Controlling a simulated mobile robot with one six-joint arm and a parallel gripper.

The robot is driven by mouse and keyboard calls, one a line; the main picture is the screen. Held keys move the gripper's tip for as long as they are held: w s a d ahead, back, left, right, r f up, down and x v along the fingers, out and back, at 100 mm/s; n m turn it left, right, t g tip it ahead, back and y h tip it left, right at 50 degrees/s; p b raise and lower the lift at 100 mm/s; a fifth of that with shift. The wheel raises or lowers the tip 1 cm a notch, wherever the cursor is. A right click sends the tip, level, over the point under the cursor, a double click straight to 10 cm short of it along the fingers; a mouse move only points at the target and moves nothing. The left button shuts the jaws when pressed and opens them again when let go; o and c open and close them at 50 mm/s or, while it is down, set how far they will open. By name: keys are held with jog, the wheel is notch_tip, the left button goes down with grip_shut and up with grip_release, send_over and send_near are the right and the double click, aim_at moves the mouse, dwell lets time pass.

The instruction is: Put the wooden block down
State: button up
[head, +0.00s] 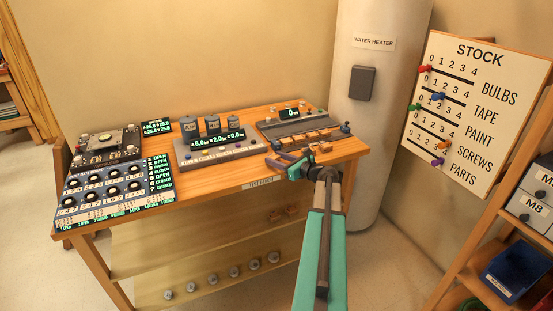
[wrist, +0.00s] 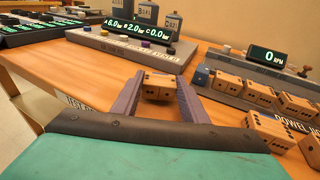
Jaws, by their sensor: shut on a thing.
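In the wrist view my gripper (wrist: 158,92) has its two purple-grey fingers on either side of a small wooden block (wrist: 159,85) with dark dots, and is shut on it. The block is over the wooden bench top (wrist: 85,75); whether it touches the wood I cannot tell. In the head view my gripper (head: 291,164) is at the bench's front edge, right of the middle, in front of the dowel rack. The block is hard to make out there.
A grey rack (wrist: 232,88) with several similar dotted blocks (wrist: 262,92) stands close on the right. A grey console (head: 219,148) with a green-lit display is behind to the left. A switch panel (head: 112,190) fills the left end. Bare wood lies between console and rack.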

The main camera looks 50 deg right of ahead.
jog(key=shift+f, duration=0.35)
jog(key=o, duration=1.4)
jog(key=shift+a, duration=0.1)
jog(key=shift+f+b, duration=0.1)
jog(key=shift+b, duration=0.2)
jog(key=s+r+b, duration=0.2)
jog(key=s, duration=1.1)
jog(key=shift+s+d+r, duration=0.3)
jog(key=shift+d+r, duration=0.05)
